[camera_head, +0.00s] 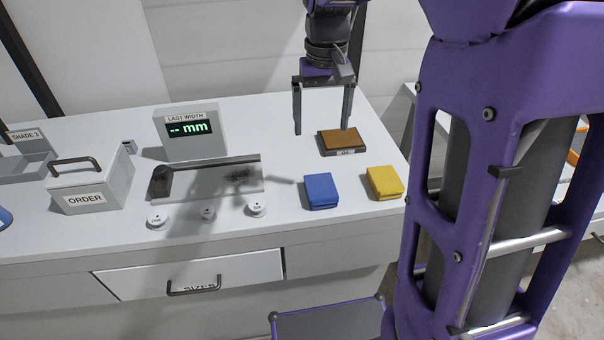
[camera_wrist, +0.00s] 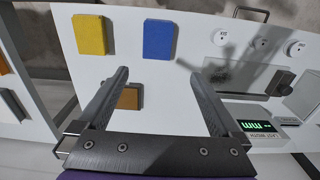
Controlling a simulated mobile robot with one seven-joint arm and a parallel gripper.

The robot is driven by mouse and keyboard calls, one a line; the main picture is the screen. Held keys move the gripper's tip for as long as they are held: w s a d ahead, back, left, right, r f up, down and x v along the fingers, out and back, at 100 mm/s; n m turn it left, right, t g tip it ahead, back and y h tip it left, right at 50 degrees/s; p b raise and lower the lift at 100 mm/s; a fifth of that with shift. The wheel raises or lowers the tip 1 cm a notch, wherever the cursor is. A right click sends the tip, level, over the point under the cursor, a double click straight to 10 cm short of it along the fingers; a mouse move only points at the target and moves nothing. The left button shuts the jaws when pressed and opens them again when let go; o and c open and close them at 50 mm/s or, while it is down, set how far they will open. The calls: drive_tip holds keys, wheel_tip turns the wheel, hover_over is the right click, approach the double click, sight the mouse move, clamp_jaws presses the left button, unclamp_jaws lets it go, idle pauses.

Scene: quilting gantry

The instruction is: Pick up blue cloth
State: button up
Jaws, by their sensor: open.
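The blue cloth (camera_head: 321,191) is a folded, flat block lying on the white table near its front edge. It also shows in the wrist view (camera_wrist: 158,39), beyond my fingertips. My gripper (camera_head: 322,130) is open and empty, pointing down above the back right of the table, behind the cloth. In the wrist view my gripper (camera_wrist: 162,75) shows its two fingers spread apart. It is apart from the cloth, and the cloth is fully visible.
A yellow folded cloth (camera_head: 384,182) lies just right of the blue one. A brown-topped block (camera_head: 343,142) sits near my right fingertip. Several white round knobs (camera_head: 257,206), a width display (camera_head: 190,143) and an ORDER box (camera_head: 92,186) stand to the left.

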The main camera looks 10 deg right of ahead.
drive_tip(key=b, duration=0.1)
hover_over(321, 185)
wheel_tip(321, 185, down, 11)
drive_tip(key=shift+s+f, duration=0.1)
drive_tip(key=shift+f+b, duration=0.35)
drive_tip(key=shift+f, duration=2.8)
drive_tip(key=c, duration=1.1)
wheel_tip(321, 185, up, 10)
drive_tip(key=shift+r+p, duration=0.1)
drive_tip(key=shift+p, duration=0.4)
